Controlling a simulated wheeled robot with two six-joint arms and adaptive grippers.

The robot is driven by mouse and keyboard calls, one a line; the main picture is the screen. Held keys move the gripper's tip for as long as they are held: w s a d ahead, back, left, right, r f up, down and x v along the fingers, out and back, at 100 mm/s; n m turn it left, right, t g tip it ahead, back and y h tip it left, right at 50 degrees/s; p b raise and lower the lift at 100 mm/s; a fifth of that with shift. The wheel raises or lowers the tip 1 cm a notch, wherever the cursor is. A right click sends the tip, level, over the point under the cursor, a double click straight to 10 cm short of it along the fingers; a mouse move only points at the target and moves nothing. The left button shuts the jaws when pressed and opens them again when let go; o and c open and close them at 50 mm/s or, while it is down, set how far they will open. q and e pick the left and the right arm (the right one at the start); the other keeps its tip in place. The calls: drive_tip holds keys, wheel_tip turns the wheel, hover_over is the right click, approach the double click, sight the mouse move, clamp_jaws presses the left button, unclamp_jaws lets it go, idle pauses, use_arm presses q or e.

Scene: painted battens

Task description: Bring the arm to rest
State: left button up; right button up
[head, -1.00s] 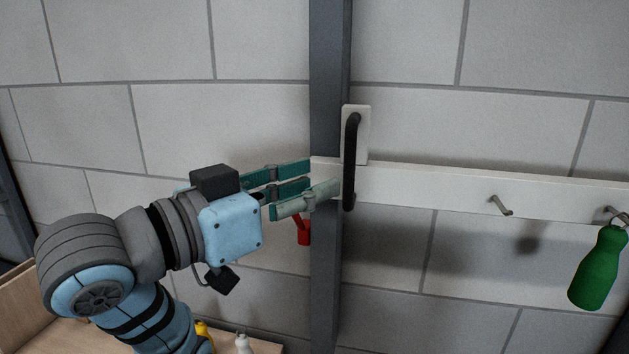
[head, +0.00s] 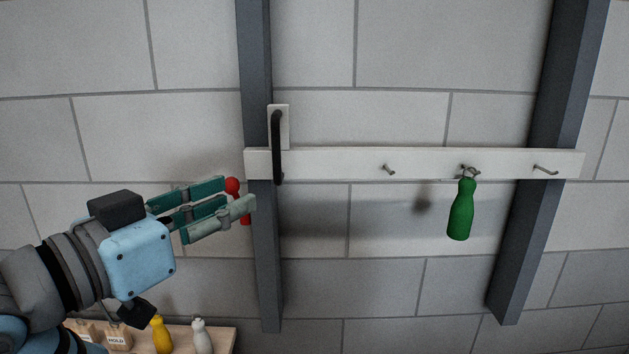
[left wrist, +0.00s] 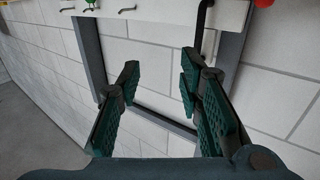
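My left gripper (head: 238,202) is in the lower left of the head view, its fingertips just below and left of the white batten's (head: 335,163) left end. In the left wrist view its fingers (left wrist: 158,82) stand apart with nothing between them. A red thing (head: 232,186) shows partly behind the fingers; a red patch (left wrist: 264,3) also shows at the top of the left wrist view. A green bottle-shaped piece (head: 461,210) hangs from a hook on the batten. My right gripper is not in view.
A black handle (head: 277,147) stands upright at the batten's left end. Dark posts (head: 256,80) run up the wall behind the batten. A wooden shelf (head: 222,336) at the lower left holds a yellow piece (head: 161,335), a white piece (head: 201,338) and a "HOLD" label (head: 118,338).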

use_arm(q)
drive_tip(key=s+a+f+n+g+y, duration=0.1)
drive_tip(key=a+f+n+g+y, duration=0.25)
drive_tip(key=f, duration=1.35)
drive_tip(key=s+a+f+n+g+y, duration=0.1)
drive_tip(key=a+f+n+g+y, duration=0.2)
drive_tip(key=f, duration=1.4)
drive_tip(key=s+a+f+g+y, duration=0.2)
drive_tip(key=s+a+f+g, duration=0.15)
drive_tip(key=s+f, duration=0.65)
drive_tip(key=s+a+f+g+y, duration=0.2)
drive_tip(key=s+a+f, duration=0.2)
drive_tip(key=s+f, duration=0.6)
wheel_tip(320, 180, down, 22)
drive_tip(key=s+a+b, duration=0.2)
drive_tip(key=b, duration=0.2)
drive_tip(key=s+f+g+b, duration=0.1)
drive_tip(key=s+f, duration=1.2)
drive_tip(key=f, duration=0.1)
drive_tip(key=shift+s+f+g+b, duration=0.2)
drive_tip(key=shift+s+g+b, duration=0.2)
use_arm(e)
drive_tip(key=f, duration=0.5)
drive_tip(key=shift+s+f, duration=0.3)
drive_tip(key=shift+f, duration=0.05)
